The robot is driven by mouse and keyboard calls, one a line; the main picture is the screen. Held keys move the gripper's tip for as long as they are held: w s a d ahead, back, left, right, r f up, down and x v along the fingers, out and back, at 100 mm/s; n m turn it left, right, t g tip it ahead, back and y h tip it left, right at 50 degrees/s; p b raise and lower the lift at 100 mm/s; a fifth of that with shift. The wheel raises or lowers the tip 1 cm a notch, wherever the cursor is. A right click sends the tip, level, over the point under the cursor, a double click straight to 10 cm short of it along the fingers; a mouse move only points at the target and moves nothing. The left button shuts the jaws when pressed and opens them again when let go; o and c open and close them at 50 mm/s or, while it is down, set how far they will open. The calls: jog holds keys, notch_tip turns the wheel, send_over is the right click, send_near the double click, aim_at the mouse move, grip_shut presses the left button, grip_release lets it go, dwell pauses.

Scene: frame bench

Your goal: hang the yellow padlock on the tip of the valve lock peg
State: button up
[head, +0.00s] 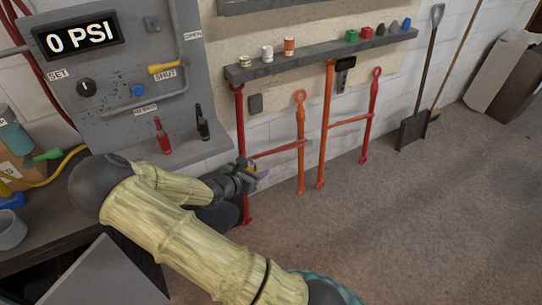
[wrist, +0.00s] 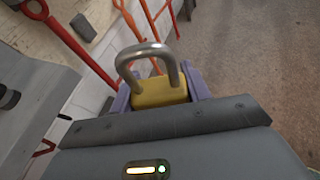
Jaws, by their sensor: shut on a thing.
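The yellow padlock (wrist: 160,93) with a grey metal shackle shows in the wrist view, its shackle up in the picture and closed as far as I can see. My gripper (wrist: 158,86) is shut on its yellow body between two purple fingers. In the head view my gripper (head: 260,173) is right of and below the grey panel, well apart from it, and the padlock is barely visible there. The yellow valve handle (head: 165,68) is on the panel above the SHUT label. I cannot make out the valve lock peg for sure.
The grey panel (head: 120,60) carries a 0 PSI display, a black knob (head: 86,87), a blue knob (head: 138,90) and red and black bottle-like items below. Red and orange frames (head: 300,140) stand by the wall beyond my gripper, under a shelf (head: 320,52).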

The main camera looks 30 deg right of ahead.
jog(key=s+a+f+n+t, duration=0.1)
jog(key=s+a+f, duration=0.1)
jog(key=a+f, duration=0.2)
jog(key=s+a+f+n+t+y, duration=0.1)
jog(key=a+f, duration=0.4)
jog(key=a, duration=0.5)
jog(key=shift+s+f+n+t, duration=0.25)
jog(key=shift+s+n+t, duration=0.2)
jog(key=shift+s, duration=0.2)
jog(key=shift+y, duration=0.3)
